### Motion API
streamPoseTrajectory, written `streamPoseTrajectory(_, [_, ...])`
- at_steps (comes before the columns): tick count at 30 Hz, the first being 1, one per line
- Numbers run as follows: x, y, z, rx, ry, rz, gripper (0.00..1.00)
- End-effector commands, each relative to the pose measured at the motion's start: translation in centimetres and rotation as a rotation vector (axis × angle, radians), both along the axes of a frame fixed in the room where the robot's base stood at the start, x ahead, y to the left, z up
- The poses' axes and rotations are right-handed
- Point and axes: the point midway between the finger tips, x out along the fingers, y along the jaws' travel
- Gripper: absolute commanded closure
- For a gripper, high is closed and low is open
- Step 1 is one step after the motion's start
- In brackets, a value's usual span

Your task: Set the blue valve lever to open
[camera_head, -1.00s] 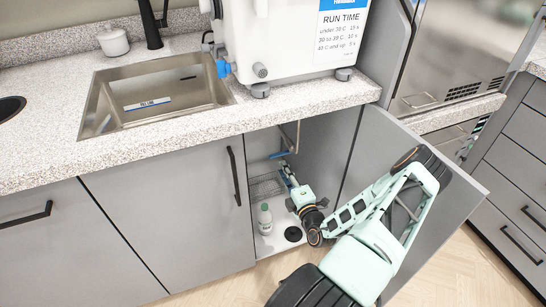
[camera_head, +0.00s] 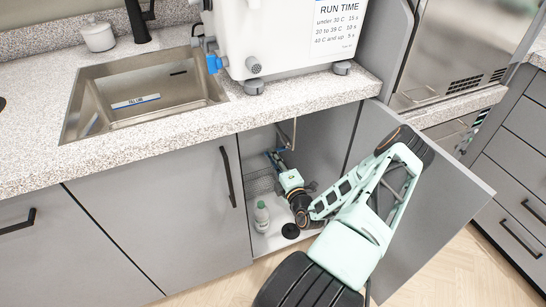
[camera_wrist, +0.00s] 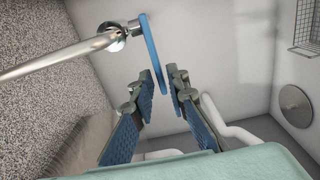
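The blue valve lever (camera_wrist: 151,42) hangs from a metal pipe fitting in the wrist view. It runs down toward the gap between my fingers. My gripper (camera_wrist: 160,72) is open, with one blue-padded finger to each side of the lever's lower part. I see gaps beside the lever and cannot tell whether either finger touches it. In the head view my gripper (camera_head: 277,161) is inside the open cabinet under the counter, at the lever, which it mostly covers there.
A metal pipe (camera_wrist: 60,57) leads to the valve. A bottle (camera_head: 262,217) and a black round object (camera_head: 290,231) stand on the cabinet floor. The open cabinet door (camera_head: 440,200) is right of my arm. A wire basket (camera_wrist: 307,25) is on the wall.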

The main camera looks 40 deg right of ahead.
Motion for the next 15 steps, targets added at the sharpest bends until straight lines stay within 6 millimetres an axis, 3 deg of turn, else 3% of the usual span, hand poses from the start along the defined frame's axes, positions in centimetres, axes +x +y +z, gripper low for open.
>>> streamPoseTrajectory(3, [-0.01, 0.0, 0.0, 0.0, 0.0, 0.0, 1.0])
streamPoseTrajectory(15, [-0.01, 0.0, 0.01, 0.0, 0.0, 0.001, 1.0])
